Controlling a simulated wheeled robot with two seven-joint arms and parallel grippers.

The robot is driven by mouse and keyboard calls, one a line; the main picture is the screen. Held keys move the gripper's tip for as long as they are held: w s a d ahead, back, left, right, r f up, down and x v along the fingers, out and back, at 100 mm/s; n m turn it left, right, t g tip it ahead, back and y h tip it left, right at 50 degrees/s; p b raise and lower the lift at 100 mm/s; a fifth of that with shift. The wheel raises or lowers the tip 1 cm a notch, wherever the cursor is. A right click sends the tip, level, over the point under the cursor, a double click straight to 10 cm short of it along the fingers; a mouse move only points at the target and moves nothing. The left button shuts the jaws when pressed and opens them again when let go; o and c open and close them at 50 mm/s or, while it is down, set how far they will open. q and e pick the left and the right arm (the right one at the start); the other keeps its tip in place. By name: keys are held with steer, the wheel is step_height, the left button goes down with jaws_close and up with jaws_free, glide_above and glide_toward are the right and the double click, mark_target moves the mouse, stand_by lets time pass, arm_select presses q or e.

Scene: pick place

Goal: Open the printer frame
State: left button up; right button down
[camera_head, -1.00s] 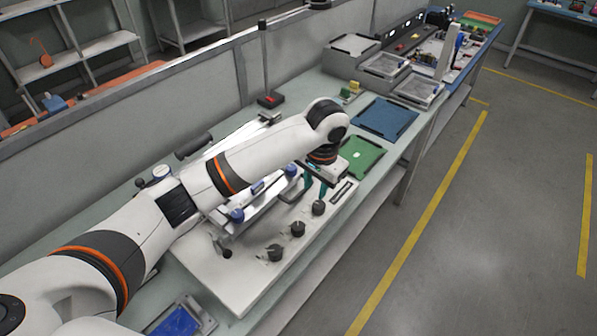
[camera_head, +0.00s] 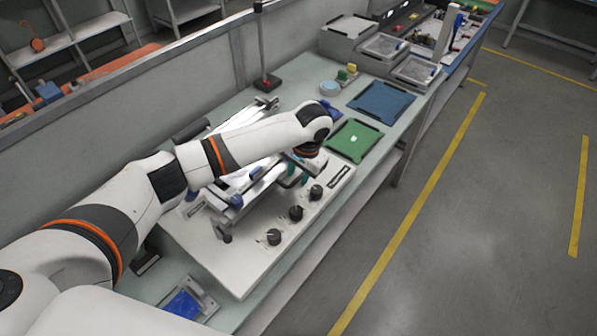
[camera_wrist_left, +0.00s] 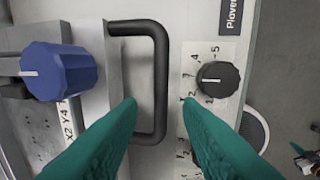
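The printer is a white machine (camera_head: 215,262) on the bench, with a silver frame (camera_head: 232,208) on top that carries blue knobs. In the left wrist view, a black U-shaped handle (camera_wrist_left: 160,85) sticks out from the frame's metal edge (camera_wrist_left: 122,75). My left gripper (camera_head: 297,178) is over the printer's right part, partly hidden by its wrist. In the left wrist view, its teal fingers (camera_wrist_left: 161,103) are apart, one on each side of the handle's long bar. I cannot tell whether they touch it. My right gripper is not in view.
Black knobs (camera_head: 296,213) line the printer's front, one close by the fingers in the left wrist view (camera_wrist_left: 218,77). A green tray (camera_head: 355,140) and a blue tray (camera_head: 382,102) lie beyond. A black-based stand (camera_head: 266,84) is behind. The floor (camera_head: 480,230) at right is clear.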

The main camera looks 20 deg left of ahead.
arm_select(q)
steer(key=shift+f, duration=0.3)
jaws_close()
steer(key=shift+r, duration=0.15)
